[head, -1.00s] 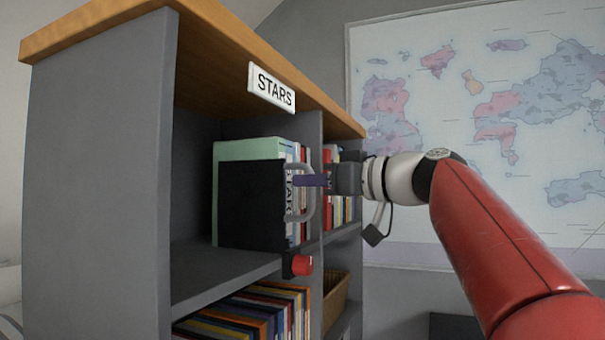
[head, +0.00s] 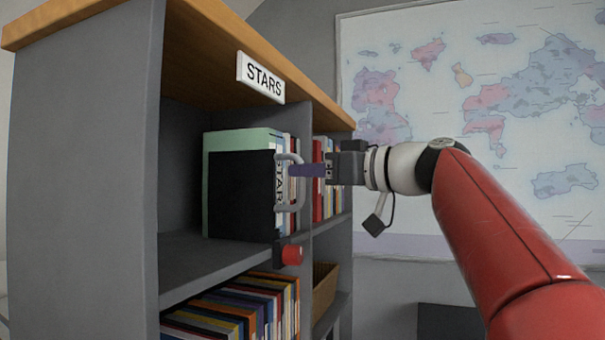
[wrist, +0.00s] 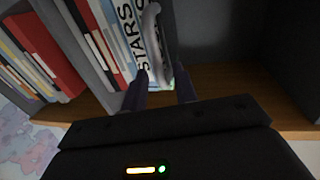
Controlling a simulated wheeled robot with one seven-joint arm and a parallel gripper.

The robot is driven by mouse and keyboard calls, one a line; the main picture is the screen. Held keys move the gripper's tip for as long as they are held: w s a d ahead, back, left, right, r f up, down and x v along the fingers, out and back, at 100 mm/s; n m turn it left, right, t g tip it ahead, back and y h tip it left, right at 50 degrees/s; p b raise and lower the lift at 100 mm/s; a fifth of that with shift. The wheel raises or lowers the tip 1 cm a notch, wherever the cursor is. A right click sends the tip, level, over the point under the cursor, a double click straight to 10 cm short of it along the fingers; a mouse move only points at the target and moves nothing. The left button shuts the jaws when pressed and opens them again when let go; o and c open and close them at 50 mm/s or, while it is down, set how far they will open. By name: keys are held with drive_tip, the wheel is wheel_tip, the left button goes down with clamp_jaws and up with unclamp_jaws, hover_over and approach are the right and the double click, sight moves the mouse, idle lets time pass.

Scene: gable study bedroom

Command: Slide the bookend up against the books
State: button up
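In the head view, the black bookend (head: 240,195) stands upright on the upper shelf, left of the books. A mint-green book (head: 243,141) rises behind and above it; I cannot tell whether they touch. A grey loop handle (head: 290,182) projects from the bookend's front edge. My gripper (head: 297,170) is at this handle, coming from the right. In the wrist view, the handle (wrist: 153,35) reaches down between my two dark fingers (wrist: 160,80), which stand apart with gaps beside it. The book spine marked STARS (wrist: 128,35) is beside the handle.
A STARS sign (head: 261,78) hangs from the bookcase top (head: 215,40). A red knob (head: 291,255) sits at the shelf's front edge. More books fill the lower shelf (head: 245,310); a basket (head: 325,285) is to its right. The shelf (head: 200,258) left of the bookend is bare.

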drive_tip(key=v, duration=0.6)
drive_tip(key=shift+b, duration=0.35)
drive_tip(key=shift+s, duration=0.1)
